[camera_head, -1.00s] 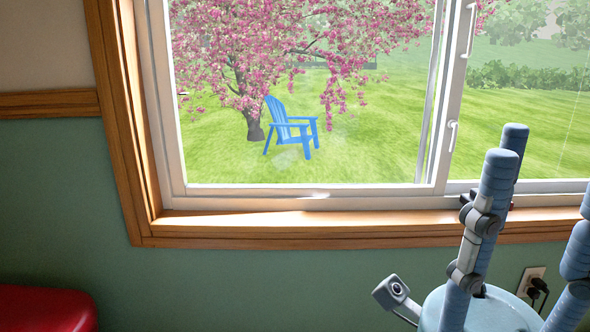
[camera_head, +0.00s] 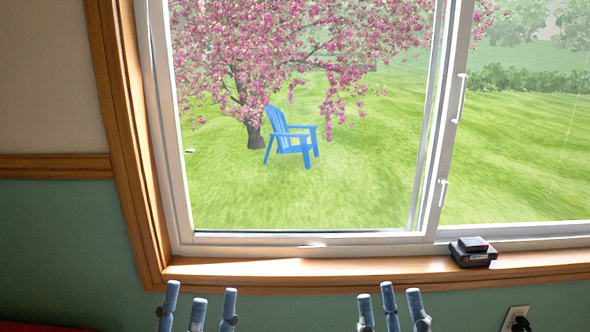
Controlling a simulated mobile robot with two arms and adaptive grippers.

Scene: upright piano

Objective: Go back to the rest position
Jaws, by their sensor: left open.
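My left gripper (camera_head: 201,292) shows at the bottom edge, left of the middle. Its blue jointed fingers point up and stand apart, with nothing between them. My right gripper (camera_head: 389,290) shows at the bottom edge, right of the middle. Its blue fingers also point up, apart and empty. The two grippers are well separated, and only their upper fingers show. Their palms and both arms are below the picture.
A white-framed window (camera_head: 426,150) with a wooden sill (camera_head: 330,272) fills most of the view. A small black object (camera_head: 473,252) lies on the sill at the right. An outlet (camera_head: 515,319) is low on the green wall. A blue chair (camera_head: 290,138) stands outside.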

